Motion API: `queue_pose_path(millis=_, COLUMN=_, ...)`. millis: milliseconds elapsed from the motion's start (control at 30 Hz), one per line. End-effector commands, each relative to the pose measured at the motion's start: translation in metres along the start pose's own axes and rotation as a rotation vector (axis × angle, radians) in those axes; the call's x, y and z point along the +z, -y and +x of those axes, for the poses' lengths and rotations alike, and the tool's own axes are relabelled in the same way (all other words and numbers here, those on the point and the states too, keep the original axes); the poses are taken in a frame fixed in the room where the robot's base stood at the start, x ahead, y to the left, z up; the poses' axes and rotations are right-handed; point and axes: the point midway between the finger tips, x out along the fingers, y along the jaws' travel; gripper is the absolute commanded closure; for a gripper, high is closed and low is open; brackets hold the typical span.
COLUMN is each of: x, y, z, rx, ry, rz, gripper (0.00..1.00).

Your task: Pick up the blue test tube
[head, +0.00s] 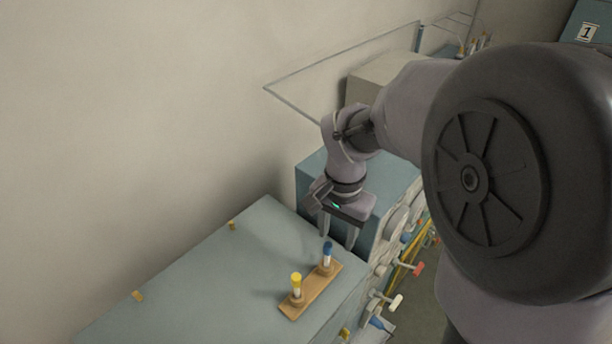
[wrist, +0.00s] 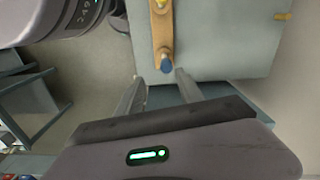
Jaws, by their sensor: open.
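The blue-capped test tube (head: 327,255) stands upright at the far end of a small wooden rack (head: 312,292) on the blue-grey cabinet top. In the wrist view its blue cap (wrist: 166,64) lies just ahead of the gap between my fingers. My gripper (head: 338,238) is open and empty, with its fingers pointing down just above and behind the blue tube. The fingers also show in the wrist view (wrist: 160,82), apart on either side. Whether a finger touches the tube cannot be told.
A yellow-capped test tube (head: 296,285) stands in the same rack, nearer the camera. The cabinet top (head: 225,285) is otherwise mostly clear, with small brass pegs. A second blue-grey cabinet (head: 385,185) is behind my gripper. Knobs and valves (head: 397,222) line the front side.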

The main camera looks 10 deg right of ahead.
Motion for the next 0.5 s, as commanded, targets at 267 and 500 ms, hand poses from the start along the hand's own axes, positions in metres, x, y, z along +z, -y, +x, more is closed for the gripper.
queue_pose_path(millis=267, x=0.004, y=0.001, z=0.043, rx=0.002, ry=0.002, rz=-0.003, gripper=0.56)
queue_pose_path(millis=500, x=0.011, y=0.005, z=0.084, rx=0.000, ry=0.001, rz=0.000, gripper=0.56)
